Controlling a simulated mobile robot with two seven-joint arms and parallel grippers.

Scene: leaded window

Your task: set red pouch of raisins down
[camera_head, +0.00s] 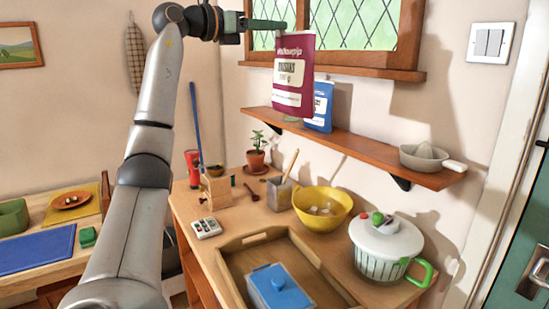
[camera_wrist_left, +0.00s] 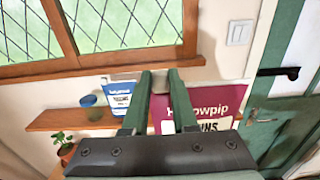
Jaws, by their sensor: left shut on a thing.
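The red pouch of raisins (camera_head: 293,80) hangs upright from my left gripper (camera_head: 281,25), in front of the window and shelf in the head view. It also shows in the left wrist view (camera_wrist_left: 205,105), beyond the green fingers of my left gripper (camera_wrist_left: 161,85). The gripper is shut on the pouch's top edge. A wooden shelf (camera_head: 370,148) is fixed to the wall behind and below the pouch. A blue pouch (camera_head: 321,108) stands on the shelf, partly hidden by the red one. My right gripper is in neither view.
The shelf between blue pouch and juicer is bare. Below, the table holds a yellow bowl (camera_head: 321,222), a salad spinner (camera_head: 385,248), a tray (camera_head: 233,243) and a plant (camera_head: 257,158).

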